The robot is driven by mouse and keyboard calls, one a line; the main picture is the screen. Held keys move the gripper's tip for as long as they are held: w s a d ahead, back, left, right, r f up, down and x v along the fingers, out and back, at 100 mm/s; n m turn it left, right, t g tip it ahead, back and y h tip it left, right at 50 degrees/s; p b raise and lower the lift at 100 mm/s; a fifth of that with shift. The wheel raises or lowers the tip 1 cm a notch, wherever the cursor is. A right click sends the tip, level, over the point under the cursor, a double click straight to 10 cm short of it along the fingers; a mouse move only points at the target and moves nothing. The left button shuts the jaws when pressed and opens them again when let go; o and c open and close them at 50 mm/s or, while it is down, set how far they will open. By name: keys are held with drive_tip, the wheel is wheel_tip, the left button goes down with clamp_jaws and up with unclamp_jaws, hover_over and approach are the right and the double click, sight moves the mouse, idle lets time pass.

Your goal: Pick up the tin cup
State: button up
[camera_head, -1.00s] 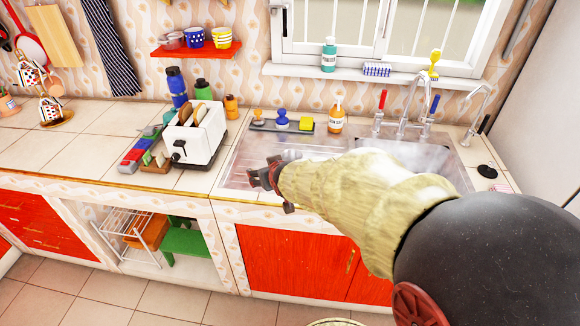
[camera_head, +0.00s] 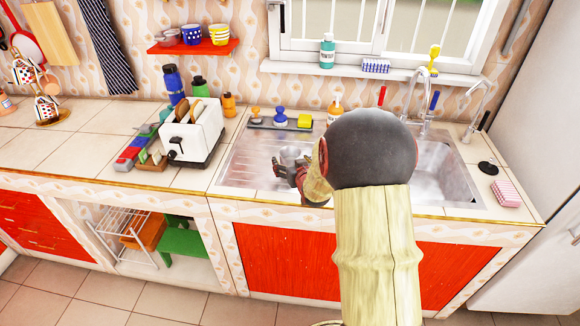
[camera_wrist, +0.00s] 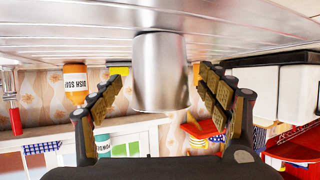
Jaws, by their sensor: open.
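The tin cup (camera_wrist: 161,68) is a plain shiny metal cylinder on the ribbed metal drainboard. The wrist view is upside down, so the drainboard is at its top. In the head view the tin cup (camera_head: 292,154) shows only partly, just behind my gripper (camera_head: 283,172). My gripper (camera_wrist: 162,85) is open in the wrist view, with one finger on each side of the cup. Gaps show between the cup and both fingers. My arm hides part of the sink in the head view.
A white toaster (camera_head: 193,133) with bread stands left of the drainboard. A tray (camera_head: 282,124) with stamp-like items and a yellow sponge (camera_head: 305,121) sits behind the cup. An orange dish soap bottle (camera_wrist: 76,84) and the faucet (camera_head: 421,100) are nearby. The drainboard left of the cup is clear.

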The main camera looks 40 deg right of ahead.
sight(288, 155)
drive_tip(key=shift+x, duration=1.1)
drive_tip(key=c, duration=0.3)
drive_tip(key=c, duration=1.1)
